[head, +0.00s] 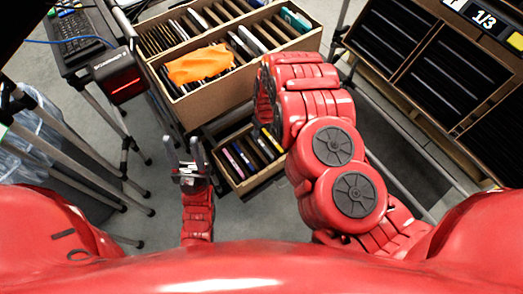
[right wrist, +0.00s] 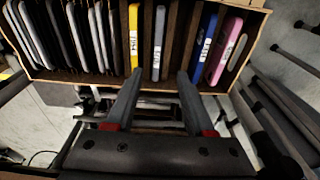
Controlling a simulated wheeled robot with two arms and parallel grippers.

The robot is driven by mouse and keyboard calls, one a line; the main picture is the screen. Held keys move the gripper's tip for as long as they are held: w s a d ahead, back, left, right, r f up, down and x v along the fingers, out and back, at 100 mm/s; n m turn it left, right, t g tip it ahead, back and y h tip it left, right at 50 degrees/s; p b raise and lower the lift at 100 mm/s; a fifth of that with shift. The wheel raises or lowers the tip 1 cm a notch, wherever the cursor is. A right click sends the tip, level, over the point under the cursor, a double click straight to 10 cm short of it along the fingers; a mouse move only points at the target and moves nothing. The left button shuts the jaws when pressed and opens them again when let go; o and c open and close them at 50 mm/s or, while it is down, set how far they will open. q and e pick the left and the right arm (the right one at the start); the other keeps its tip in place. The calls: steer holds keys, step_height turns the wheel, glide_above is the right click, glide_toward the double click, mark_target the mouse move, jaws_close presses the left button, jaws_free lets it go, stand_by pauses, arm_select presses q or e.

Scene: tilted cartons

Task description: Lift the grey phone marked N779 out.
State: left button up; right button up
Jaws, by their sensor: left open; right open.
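A grey phone (right wrist: 158,42) with a small white label stands on edge in a carton row, between a yellow phone (right wrist: 134,36) and a blue phone (right wrist: 203,45). Its label is too small to read, so I cannot confirm N779. My right gripper (right wrist: 157,82) is open and empty, its fingers pointing at the row with the grey phone ahead of the gap between them. In the head view my right arm hides this gripper above the low carton (head: 236,182). My left gripper (head: 184,155) is open and empty, left of the low carton.
A pink phone (right wrist: 226,50) and several dark, grey-edged devices (right wrist: 60,35) share the row. A larger carton (head: 205,105) behind holds devices and an orange cloth (head: 199,64). A dark rack (head: 430,60) stands right. A scanner (head: 117,76) and tripod legs stand left.

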steer(key=b, duration=0.4)
glide_above(262, 144)
steer(key=f, duration=0.5)
steer(key=shift+s+a+f, duration=0.1)
steer(key=shift+s+f, duration=0.2)
steer(key=shift+s, duration=0.05)
steer(key=shift+f, duration=0.3)
steer(key=f, duration=0.3)
steer(key=shift+w+d, duration=0.2)
steer(key=shift+w, duration=0.05)
steer(key=shift+f, duration=0.75)
jaws_close()
